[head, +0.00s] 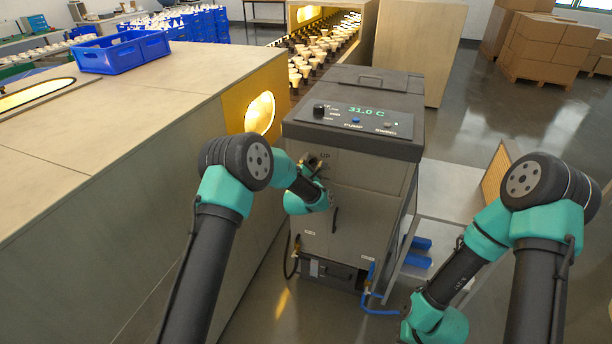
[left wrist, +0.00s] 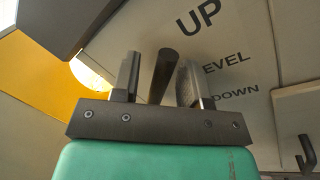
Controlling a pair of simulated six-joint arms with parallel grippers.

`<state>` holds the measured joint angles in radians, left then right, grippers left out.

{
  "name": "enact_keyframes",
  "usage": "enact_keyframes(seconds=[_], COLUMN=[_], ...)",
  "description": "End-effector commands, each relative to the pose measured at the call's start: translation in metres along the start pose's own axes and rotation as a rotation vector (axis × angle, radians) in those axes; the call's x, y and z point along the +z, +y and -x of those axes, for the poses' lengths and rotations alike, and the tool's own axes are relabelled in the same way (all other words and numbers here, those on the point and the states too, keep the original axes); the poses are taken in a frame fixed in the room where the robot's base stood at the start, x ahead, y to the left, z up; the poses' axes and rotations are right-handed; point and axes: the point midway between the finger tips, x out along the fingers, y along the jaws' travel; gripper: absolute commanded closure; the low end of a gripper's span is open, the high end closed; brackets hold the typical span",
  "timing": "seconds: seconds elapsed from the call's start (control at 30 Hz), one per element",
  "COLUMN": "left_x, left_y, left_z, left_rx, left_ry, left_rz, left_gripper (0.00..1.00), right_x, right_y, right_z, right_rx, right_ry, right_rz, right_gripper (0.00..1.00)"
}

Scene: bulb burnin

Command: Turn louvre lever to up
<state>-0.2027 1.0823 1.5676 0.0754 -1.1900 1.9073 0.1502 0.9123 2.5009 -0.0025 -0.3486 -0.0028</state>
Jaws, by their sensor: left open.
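The louvre lever (left wrist: 163,75) is a dark round bar in the left wrist view. It stands between the two fingers of my left gripper (left wrist: 158,78), with visible gaps on both sides. The labels UP, LEVEL and DOWN are printed on the grey panel (left wrist: 252,45) to its right. In the head view my left gripper (head: 318,168) is at the upper front face of the grey machine (head: 365,190), just under the UP label; the lever is hard to make out there. My left gripper is open. My right gripper is outside the frame; only its arm shows at lower right.
A large wooden box (head: 110,125) with a yellow-rimmed round opening stands close on the left. A blue crate (head: 122,52) sits on it. The machine's control top (head: 355,118) reads 31.0 C.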

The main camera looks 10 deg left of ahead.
Motion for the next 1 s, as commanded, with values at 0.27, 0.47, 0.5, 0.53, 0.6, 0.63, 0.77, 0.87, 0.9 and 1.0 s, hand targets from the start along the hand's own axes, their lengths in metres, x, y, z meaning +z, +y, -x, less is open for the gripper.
enact_keyframes(seconds=[0.27,0.47,0.5,0.53,0.6,0.63,0.77,0.87,0.9,1.0], left_x=[0.000,0.000,0.000,0.000,0.000,0.000,0.000,0.000,0.000,0.000], left_y=[0.000,0.000,0.000,0.000,0.000,0.000,-0.001,0.000,0.000,0.000], left_z=[0.025,0.057,0.064,0.069,0.081,0.087,0.110,0.128,0.135,0.152], left_rx=[-0.002,-0.003,-0.003,-0.002,-0.002,-0.003,-0.004,-0.003,-0.003,-0.002], left_ry=[0.001,0.001,0.001,0.001,0.001,0.001,0.001,0.001,0.000,0.000], left_rz=[0.000,0.000,0.000,0.000,0.000,0.000,0.001,0.001,0.000,0.000], left_gripper=[0.59,0.59,0.59,0.59,0.59,0.59,0.59,0.59,0.59,0.59], right_x=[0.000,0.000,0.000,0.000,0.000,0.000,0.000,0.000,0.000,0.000], right_y=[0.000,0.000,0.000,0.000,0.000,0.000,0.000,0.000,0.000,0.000], right_z=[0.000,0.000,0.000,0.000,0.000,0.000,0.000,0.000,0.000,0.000], right_rx=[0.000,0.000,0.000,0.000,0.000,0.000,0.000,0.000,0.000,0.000], right_ry=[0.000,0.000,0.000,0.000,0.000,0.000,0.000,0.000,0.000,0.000], right_rz=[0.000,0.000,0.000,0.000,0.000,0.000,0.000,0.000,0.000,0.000], right_gripper=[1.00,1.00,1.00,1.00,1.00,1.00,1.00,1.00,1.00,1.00])
